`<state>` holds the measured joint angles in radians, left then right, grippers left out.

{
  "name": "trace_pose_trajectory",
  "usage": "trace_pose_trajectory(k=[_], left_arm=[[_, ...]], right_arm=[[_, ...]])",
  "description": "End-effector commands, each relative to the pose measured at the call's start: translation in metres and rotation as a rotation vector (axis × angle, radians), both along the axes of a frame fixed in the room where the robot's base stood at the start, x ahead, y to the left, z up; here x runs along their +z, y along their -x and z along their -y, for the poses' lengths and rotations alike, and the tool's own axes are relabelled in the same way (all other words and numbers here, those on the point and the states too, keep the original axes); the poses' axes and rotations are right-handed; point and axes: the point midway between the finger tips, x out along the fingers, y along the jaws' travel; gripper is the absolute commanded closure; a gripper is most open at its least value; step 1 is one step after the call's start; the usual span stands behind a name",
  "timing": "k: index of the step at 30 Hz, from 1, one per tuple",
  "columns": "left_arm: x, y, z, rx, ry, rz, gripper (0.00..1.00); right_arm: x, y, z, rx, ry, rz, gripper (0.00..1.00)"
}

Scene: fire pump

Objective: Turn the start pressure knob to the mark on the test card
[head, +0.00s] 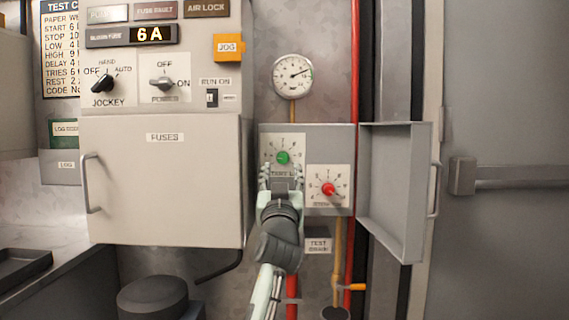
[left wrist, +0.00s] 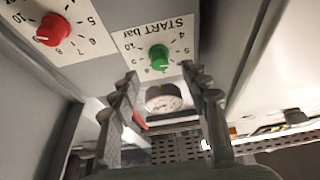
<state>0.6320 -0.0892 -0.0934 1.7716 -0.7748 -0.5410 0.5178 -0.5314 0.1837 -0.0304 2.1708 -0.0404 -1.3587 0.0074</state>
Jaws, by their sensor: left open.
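The green knob (head: 283,157) sits on a white dial plate in the open grey box. In the left wrist view, that green knob (left wrist: 159,57) shows on a plate reading "START bar"; its exact setting is too small to read. My left gripper (head: 281,174) is in front of and just below it. In the left wrist view my left gripper (left wrist: 160,74) is open, its fingers apart on either side of the knob's line, with no clear contact. The test card (head: 61,45) hangs at upper left, its right edge partly cut off by the control panel. My right gripper is out of view.
A red knob (head: 328,189) sits on a second dial, lower right of the green one. The box's door (head: 394,190) stands open to the right. A pressure gauge (head: 293,76) is above. The fuse cabinet (head: 165,190) juts out left of my gripper.

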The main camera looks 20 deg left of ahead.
Motion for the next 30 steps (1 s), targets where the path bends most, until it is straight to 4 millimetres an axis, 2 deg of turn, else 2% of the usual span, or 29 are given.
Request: trace_pose_trajectory(k=[3, 9, 20, 30], left_arm=[[0.010, -0.018, -0.005, 0.001, -0.002, 0.000, 0.54], [0.018, -0.040, -0.011, 0.001, -0.001, -0.001, 0.54], [0.018, -0.045, -0.013, -0.001, 0.000, -0.002, 0.54], [0.018, -0.045, -0.013, -0.001, -0.001, -0.002, 0.96]], right_arm=[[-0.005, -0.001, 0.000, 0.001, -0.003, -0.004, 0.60], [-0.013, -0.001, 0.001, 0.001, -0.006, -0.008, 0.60], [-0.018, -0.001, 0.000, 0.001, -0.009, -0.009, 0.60], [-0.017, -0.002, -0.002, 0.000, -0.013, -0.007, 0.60]])
